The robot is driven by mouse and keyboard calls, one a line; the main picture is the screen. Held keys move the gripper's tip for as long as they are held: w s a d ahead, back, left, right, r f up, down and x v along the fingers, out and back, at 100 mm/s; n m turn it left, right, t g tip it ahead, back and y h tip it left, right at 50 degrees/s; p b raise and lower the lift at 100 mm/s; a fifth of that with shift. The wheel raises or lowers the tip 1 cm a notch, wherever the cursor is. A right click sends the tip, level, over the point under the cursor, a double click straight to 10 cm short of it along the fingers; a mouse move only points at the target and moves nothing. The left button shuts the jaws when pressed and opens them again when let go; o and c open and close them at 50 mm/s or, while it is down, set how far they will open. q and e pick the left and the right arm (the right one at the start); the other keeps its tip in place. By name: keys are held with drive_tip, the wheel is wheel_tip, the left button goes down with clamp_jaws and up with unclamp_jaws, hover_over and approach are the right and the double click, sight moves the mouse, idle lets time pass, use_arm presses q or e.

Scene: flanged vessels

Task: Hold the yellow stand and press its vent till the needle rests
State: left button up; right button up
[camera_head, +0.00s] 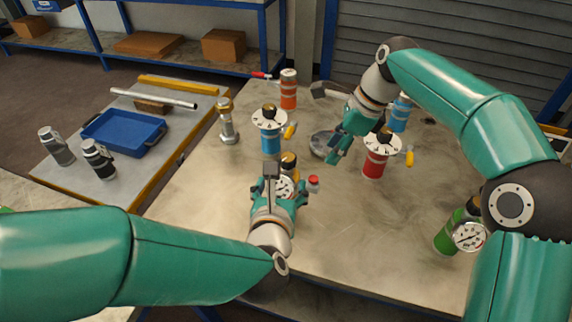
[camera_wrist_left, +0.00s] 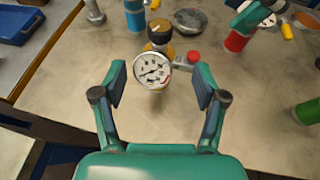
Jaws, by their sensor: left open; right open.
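The yellow stand (camera_wrist_left: 158,47) has a black knob on top, a white dial gauge (camera_wrist_left: 152,70) on its front and a red-capped side fitting (camera_wrist_left: 193,58). In the head view the stand (camera_head: 289,160) is partly hidden by my left gripper (camera_head: 277,190); its red cap (camera_head: 313,182) shows at the right. In the left wrist view my left gripper (camera_wrist_left: 161,84) is open, its fingers either side of the gauge, apart from it. The needle's exact reading is too small to tell. My right gripper (camera_head: 337,153) is open and empty, above the table to the right of the stand.
A round grey dish (camera_head: 320,146) lies near my right gripper. A blue tray (camera_head: 125,136) is on the left bench. The table's front middle is clear.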

sight(287, 164)
use_arm(q)
drive_tip(key=x, duration=1.4)
drive_tip(key=shift+f, duration=0.15)
clamp_jaws()
idle(0.8)
